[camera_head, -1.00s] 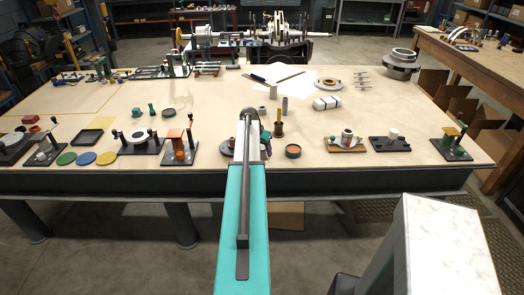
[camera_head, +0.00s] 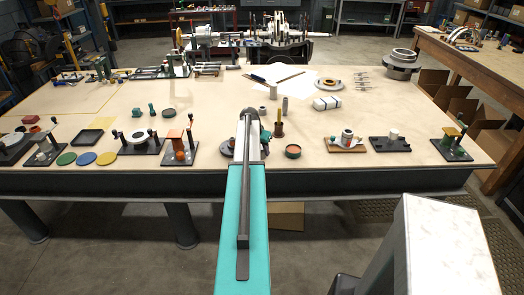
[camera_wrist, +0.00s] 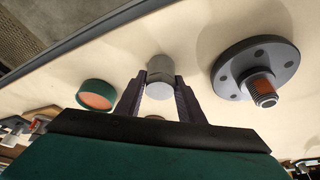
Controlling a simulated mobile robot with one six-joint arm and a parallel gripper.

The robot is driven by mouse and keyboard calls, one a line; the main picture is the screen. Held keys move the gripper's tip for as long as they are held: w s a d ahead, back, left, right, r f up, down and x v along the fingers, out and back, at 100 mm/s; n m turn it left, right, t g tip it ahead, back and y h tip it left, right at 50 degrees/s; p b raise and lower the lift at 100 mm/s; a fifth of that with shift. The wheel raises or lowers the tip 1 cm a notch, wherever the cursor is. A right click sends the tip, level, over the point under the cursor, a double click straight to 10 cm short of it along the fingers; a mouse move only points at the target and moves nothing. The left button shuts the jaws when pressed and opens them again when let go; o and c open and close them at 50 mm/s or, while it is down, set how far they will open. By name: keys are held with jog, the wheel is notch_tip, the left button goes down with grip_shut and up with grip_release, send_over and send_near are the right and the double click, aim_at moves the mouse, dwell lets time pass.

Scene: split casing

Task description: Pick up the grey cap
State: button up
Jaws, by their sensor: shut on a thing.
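The grey cap (camera_wrist: 160,74), a short grey cylinder with a paler upper part, sits between the fingertips of my gripper (camera_wrist: 159,88) in the wrist view. Both dark fingers touch its sides, so the gripper is shut on it. I cannot tell whether the cap touches the table or is clear of it. In the head view my teal arm hides the cap and most of the gripper.
A dark flange with a threaded stub (camera_wrist: 228,77) lies close right of the cap in the wrist view. A green cup with an orange inside (camera_wrist: 96,94) stands left; it also shows in the head view (camera_head: 293,152). Fixtures line the table's (camera_head: 222,115) front edge.

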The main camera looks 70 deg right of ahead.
jog(key=shift+r, duration=0.15)
jog(key=shift+r+b, duration=0.85)
jog(key=shift+r, duration=0.5)
jog(key=shift+a+r, duration=0.15)
jog(key=shift+r, duration=0.15)
jog(key=w+a+r+b, duration=0.1)
jog(key=a+b, duration=0.3)
jog(key=a, duration=1.1)
jog(key=shift+w+a+r, duration=0.15)
jog(key=shift+a+r, duration=0.1)
jog(key=shift+a, duration=0.05)
